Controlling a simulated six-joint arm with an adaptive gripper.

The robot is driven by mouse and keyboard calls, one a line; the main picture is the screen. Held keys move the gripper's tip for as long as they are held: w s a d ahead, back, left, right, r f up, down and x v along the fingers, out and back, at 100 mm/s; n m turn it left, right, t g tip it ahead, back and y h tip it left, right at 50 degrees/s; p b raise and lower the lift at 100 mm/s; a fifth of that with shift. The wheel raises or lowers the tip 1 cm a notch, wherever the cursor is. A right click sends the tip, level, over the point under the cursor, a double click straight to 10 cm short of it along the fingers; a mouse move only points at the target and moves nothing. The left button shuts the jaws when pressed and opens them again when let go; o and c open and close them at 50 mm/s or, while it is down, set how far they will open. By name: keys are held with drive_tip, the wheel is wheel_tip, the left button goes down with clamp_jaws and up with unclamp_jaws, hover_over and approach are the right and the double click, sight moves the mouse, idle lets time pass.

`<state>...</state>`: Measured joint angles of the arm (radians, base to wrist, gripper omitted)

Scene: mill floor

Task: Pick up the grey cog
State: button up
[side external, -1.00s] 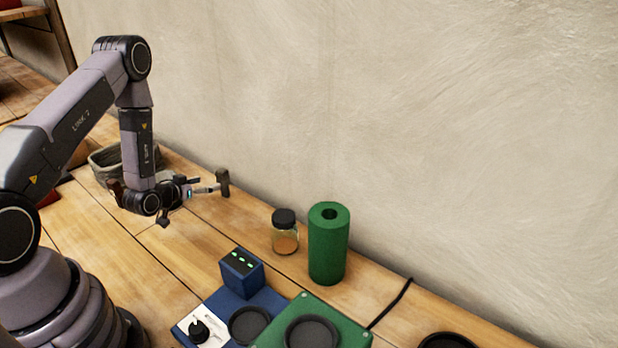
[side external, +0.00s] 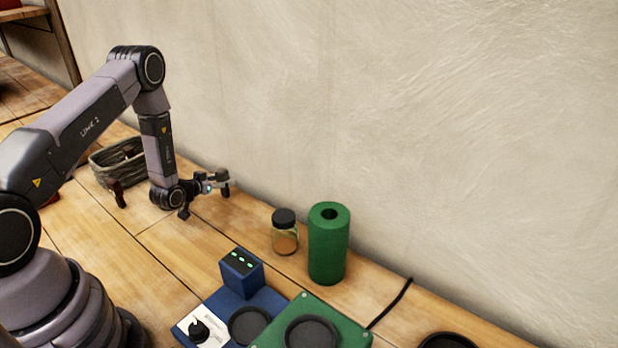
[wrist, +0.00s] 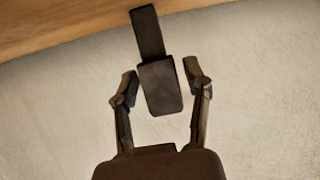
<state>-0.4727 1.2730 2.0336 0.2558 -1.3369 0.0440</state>
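I see no grey cog in either view. My gripper (side external: 205,194) is low over the bench at the left, beside the wall, with its fingers spread apart. In the wrist view my gripper (wrist: 161,86) shows two fingers set apart, left and right. A dark block with a narrower dark bar (wrist: 149,32) shows between them, with a gap on each side. I cannot tell whether it is a part of the gripper or a separate thing.
A grey basket (side external: 103,166) and a dark brown upright piece (side external: 118,193) are left of my gripper. To the right stand a jar (side external: 285,236), a green cylinder (side external: 328,255), a blue device (side external: 241,272) and a green plate (side external: 352,332). The wall (side external: 400,130) runs close behind.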

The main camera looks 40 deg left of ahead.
drive_tip(key=c, duration=0.6)
drive_tip(key=shift+c, duration=0.2)
